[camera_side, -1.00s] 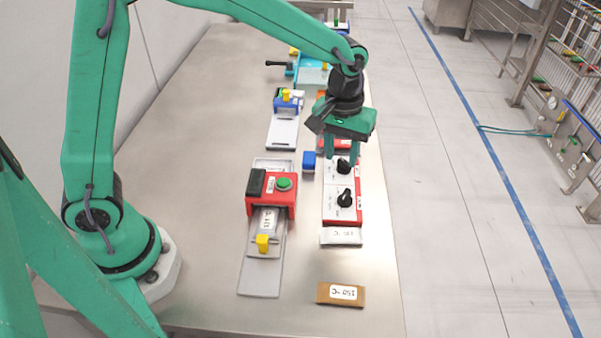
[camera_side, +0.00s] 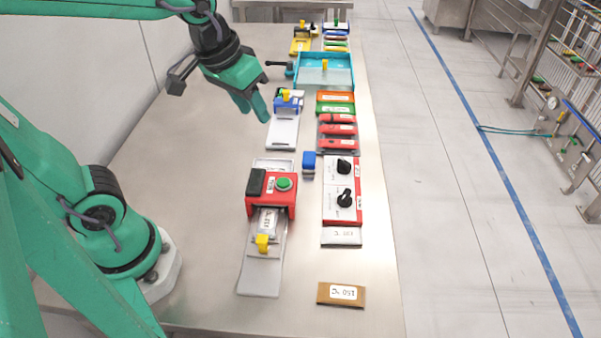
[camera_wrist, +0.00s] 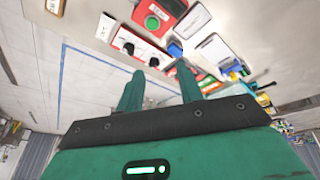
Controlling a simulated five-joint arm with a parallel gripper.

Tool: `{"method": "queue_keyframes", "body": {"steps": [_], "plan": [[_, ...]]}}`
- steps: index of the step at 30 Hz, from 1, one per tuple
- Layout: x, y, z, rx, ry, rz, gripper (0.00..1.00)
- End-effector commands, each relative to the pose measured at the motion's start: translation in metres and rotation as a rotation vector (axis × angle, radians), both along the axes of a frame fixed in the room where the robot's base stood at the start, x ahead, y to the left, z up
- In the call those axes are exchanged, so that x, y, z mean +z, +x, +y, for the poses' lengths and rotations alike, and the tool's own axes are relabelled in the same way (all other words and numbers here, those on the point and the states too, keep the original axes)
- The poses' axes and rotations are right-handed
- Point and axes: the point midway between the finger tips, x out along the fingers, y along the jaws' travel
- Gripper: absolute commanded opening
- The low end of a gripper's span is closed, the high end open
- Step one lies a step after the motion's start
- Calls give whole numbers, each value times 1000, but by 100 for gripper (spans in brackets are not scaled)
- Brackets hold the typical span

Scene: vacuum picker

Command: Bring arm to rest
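My gripper (camera_side: 255,108) is green and hangs tilted above the left part of the steel table (camera_side: 190,150), clear of the objects. In the wrist view my gripper (camera_wrist: 160,82) shows its two fingers apart with nothing between them, so it is open and empty. My arm reaches in from the left at the top of the side view. The red machine with a green button (camera_side: 272,190) stands on the table in front of it. The wrist view also shows the red machine (camera_wrist: 158,17), tilted in the picture.
A white panel with two black knobs (camera_side: 334,192) lies right of the red machine. A brown 150 °C plate (camera_side: 341,294) lies near the front edge. The table's left side is bare.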

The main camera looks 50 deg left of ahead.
Motion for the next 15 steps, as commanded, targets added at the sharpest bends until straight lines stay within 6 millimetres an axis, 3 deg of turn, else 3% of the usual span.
{"method": "queue_keyframes", "body": {"steps": [9, 15], "plan": [[4, -47, 20, -65, 49, -102, 36], [1, -63, 26, -91, 73, -136, 36]]}}
